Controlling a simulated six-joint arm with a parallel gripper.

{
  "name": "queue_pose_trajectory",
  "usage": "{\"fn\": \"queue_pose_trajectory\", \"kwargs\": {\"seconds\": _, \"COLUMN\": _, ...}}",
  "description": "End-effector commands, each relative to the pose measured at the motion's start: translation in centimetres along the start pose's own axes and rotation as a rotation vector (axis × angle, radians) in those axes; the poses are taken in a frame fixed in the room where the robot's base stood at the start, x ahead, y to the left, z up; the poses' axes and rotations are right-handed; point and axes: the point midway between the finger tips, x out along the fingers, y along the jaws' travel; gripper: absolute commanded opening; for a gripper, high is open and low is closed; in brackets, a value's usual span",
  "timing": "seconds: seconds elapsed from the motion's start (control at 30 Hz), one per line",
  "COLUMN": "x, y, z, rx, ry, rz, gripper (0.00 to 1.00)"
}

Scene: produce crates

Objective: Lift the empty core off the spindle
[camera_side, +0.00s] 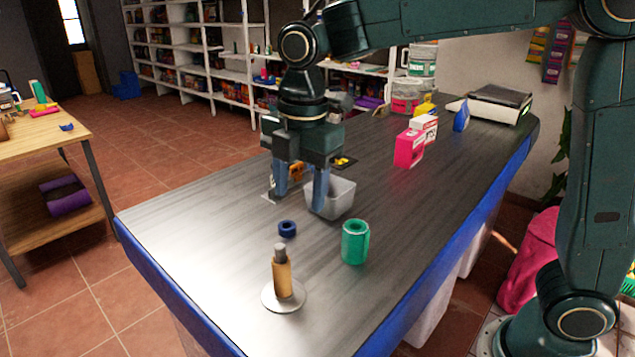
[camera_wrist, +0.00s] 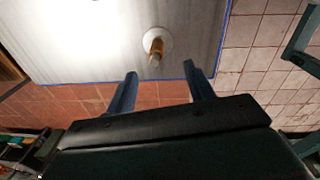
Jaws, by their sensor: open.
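A tan cardboard core (camera_side: 282,276) stands upright around a grey spindle (camera_side: 280,250) whose top sticks out above it. The spindle rises from a round pale base (camera_side: 284,297) near the table's front end. In the wrist view the core (camera_wrist: 156,47) shows beyond the fingertips, roughly between them, with the round base (camera_wrist: 157,40) around its foot. My gripper (camera_side: 306,198) is open and empty. It hangs above the table behind the core, near a grey bin, and is apart from the core. It also shows in the wrist view (camera_wrist: 161,78).
A green roll (camera_side: 355,243) stands right of the spindle, and a small blue ring (camera_side: 287,229) lies behind it. A grey bin (camera_side: 341,197) sits close by my gripper's fingers. Pink (camera_side: 408,148) and white boxes stand farther back. The table's front left is clear.

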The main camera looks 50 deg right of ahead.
Motion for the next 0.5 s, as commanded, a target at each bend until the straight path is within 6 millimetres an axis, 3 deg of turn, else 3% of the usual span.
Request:
{"fn": "queue_pose_trajectory", "kwargs": {"seconds": 0.2, "x": 1.8, "y": 2.1, "z": -2.2, "rx": -0.2, "ry": -0.005, "rz": -0.052, "gripper": 0.53}}
{"fn": "queue_pose_trajectory", "kwargs": {"seconds": 0.5, "x": 2.2, "y": 2.5, "z": -2.7, "rx": -0.253, "ry": -0.005, "rz": -0.063, "gripper": 0.53}}
